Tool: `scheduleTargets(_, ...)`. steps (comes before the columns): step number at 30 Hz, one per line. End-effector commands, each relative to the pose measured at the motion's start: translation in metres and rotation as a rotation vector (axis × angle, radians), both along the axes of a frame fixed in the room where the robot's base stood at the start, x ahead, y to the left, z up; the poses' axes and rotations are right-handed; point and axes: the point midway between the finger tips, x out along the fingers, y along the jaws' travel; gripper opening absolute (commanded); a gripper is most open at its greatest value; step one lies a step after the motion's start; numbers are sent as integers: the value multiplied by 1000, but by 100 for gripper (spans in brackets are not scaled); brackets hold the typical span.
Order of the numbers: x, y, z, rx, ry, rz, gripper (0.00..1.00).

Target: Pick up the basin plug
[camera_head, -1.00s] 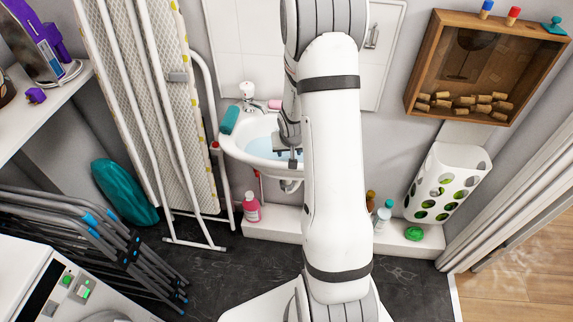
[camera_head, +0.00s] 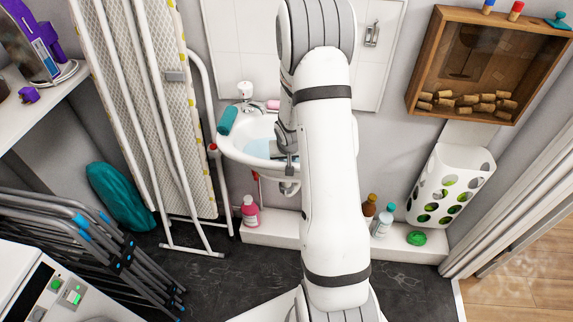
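The white wall basin (camera_head: 228,150) stands at the back, left of my arm, with pale blue water or lining in its bowl. My gripper (camera_head: 288,157) is over the right part of the bowl, pointing down, and mostly hidden behind my own arm. I cannot see whether its fingers are apart or closed. I cannot make out the basin plug in the bowl; my arm hides the bowl's right side. The white tap (camera_head: 245,92) is at the basin's back left.
A teal object (camera_head: 228,120) lies on the basin's left rim. A pink soap (camera_head: 273,104) lies at the back rim. A folded ironing board (camera_head: 180,120) stands close left. A pink bottle (camera_head: 250,212) stands on the white ledge (camera_head: 275,231) below. A wooden cork box (camera_head: 490,65) hangs at right.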

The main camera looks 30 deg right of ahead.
Motion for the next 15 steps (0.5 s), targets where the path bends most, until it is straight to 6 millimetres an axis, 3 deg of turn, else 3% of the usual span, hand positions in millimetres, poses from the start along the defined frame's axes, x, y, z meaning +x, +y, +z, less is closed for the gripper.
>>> scheduleTargets(8, 0, 0, 0, 0, 0, 1, 0)
scheduleTargets(15, 0, 1, 1, 0, 0, 1, 0)
